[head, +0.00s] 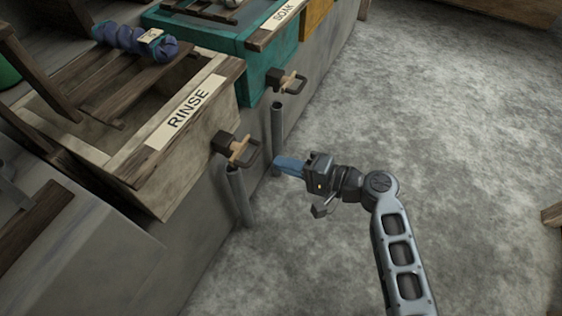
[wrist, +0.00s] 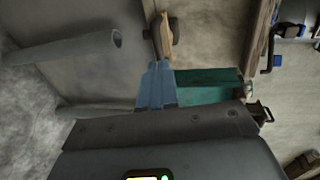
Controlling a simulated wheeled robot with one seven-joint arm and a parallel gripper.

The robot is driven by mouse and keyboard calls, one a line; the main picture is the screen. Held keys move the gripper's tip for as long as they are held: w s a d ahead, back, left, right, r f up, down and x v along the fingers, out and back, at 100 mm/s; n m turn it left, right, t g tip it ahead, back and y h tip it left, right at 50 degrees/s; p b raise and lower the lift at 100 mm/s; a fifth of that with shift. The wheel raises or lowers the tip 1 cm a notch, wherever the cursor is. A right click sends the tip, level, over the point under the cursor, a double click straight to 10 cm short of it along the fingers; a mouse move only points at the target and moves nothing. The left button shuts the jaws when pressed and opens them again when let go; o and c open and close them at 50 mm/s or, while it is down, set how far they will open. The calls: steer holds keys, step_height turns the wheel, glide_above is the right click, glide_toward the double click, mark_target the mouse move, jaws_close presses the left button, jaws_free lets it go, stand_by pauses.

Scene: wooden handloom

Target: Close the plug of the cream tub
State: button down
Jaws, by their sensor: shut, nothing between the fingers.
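The cream tub (head: 190,135), marked RINSE, stands at the left in the head view. Its plug (head: 240,151) sticks out of the front face, a light wooden piece with a dark block and a dark loop handle. The plug also shows in the wrist view (wrist: 166,38), just past my fingertips. My gripper (head: 278,163) has blue fingers, shut and empty, pointing left toward the plug handle from its right side. In the wrist view the fingers (wrist: 156,72) lie together. A small gap seems to part fingertips and handle; contact is hard to judge.
A teal tub (head: 255,62) marked SOAK stands behind, with its own similar plug (head: 286,81). Grey pipes (head: 238,197) stand below the plugs, one (head: 277,125) close to my fingers. A blue yarn bundle (head: 135,40) lies on the cream tub's slats.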

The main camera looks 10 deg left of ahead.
steer(key=p+v, duration=0.1)
steer(key=v, duration=0.8)
steer(key=shift+f, duration=0.1)
